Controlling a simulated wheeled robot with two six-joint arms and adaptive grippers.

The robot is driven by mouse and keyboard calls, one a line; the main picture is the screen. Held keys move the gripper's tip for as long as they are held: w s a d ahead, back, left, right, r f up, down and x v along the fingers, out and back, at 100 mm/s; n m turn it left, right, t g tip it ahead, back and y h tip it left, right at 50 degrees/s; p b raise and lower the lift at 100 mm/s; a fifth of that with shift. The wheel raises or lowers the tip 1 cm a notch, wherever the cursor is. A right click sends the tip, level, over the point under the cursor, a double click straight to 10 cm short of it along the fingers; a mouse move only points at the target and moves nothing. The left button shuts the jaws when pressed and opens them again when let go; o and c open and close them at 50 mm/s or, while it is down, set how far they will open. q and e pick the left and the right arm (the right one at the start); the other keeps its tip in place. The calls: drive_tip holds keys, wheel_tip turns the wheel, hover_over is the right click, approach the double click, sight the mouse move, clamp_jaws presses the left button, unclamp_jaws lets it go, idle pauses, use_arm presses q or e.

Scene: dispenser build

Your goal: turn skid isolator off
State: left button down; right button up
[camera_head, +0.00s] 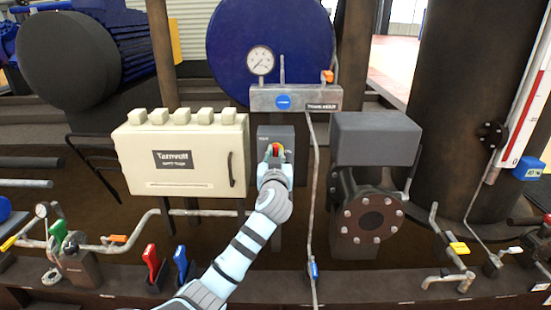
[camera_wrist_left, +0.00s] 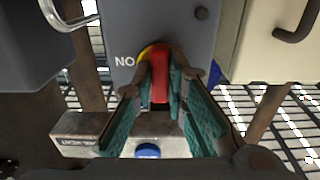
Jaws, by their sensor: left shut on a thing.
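The skid isolator is a grey box (camera_head: 290,134) mounted right of the cream cabinet in the head view; its face also shows in the wrist view (camera_wrist_left: 185,22). A red handle (camera_wrist_left: 160,75) on a yellow disc stands out from it, upright in the wrist view. A white "ON" label, upside down there, sits left of the handle. My left gripper (camera_head: 273,155) reaches the handle from below in the head view. In the wrist view its teal-padded fingers (camera_wrist_left: 161,88) are on both sides of the handle, shut on it. The fingers hide part of the disc.
A cream cabinet (camera_head: 200,180) is close on the left. A grey sign bar (camera_head: 295,98) with a gauge (camera_head: 260,60) is above. A thin pipe (camera_head: 316,190) runs down just right of the isolator. A grey box with a flanged pipe (camera_head: 374,215) stands further right.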

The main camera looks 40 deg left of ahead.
idle(0.3)
use_arm(q)
drive_tip(key=c, duration=1.6)
unclamp_jaws()
drive_tip(key=v, duration=1.2)
